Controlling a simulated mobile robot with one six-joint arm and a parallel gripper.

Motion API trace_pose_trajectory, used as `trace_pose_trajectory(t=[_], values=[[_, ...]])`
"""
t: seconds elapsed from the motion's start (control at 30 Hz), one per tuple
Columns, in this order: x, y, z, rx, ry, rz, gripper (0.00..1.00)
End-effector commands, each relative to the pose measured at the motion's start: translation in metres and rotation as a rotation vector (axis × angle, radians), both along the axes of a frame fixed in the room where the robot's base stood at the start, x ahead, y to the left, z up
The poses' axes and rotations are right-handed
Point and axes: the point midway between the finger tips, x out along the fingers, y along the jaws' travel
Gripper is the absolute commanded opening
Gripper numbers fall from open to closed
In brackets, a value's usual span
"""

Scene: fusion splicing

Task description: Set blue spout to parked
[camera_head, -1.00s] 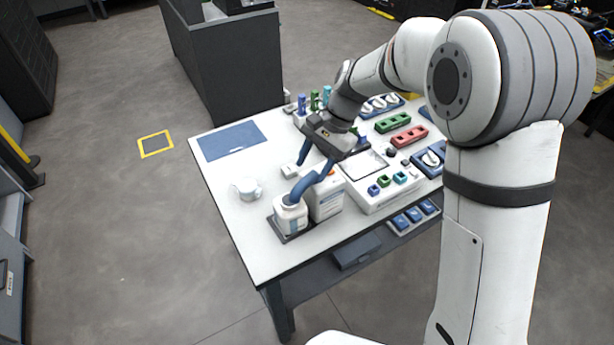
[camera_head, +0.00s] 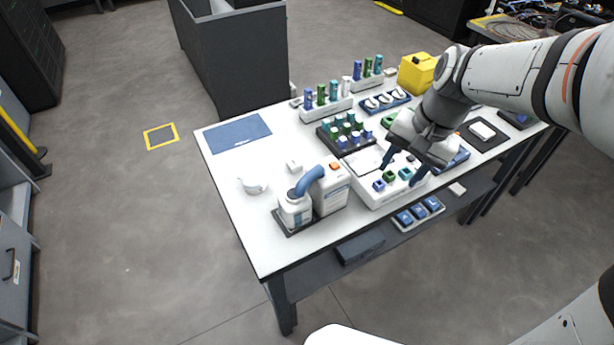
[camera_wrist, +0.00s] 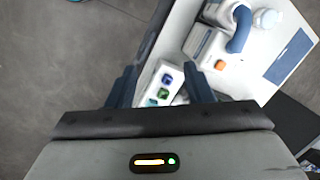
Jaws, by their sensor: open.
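My gripper (camera_head: 400,172) is open and empty, above the right part of the white box with coloured buttons, well to the right of the spout. In the wrist view my gripper's fingers (camera_wrist: 163,88) stand apart.
The white box (camera_head: 372,192) with blue, green and teal buttons lies below my gripper. A white cup (camera_head: 253,186) and blue mat (camera_head: 237,132) are at the left. Coloured vial racks (camera_head: 326,108) and a yellow container (camera_head: 416,72) stand at the back.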

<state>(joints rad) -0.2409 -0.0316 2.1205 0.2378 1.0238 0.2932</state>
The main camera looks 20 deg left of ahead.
Motion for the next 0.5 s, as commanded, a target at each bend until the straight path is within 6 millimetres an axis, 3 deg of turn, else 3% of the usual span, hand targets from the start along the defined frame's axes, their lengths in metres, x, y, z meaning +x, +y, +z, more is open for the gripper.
trace_pose_trajectory(t=[0.03,0.2,0.33,0.5], values=[[-0.015,-0.023,0.006,-0.021,-0.045,0.010,0.47],[-0.060,-0.082,0.010,-0.110,-0.166,0.070,0.37],[-0.088,-0.111,0.007,-0.171,-0.226,0.104,0.36],[-0.107,-0.127,0.003,-0.219,-0.266,0.139,0.36]])
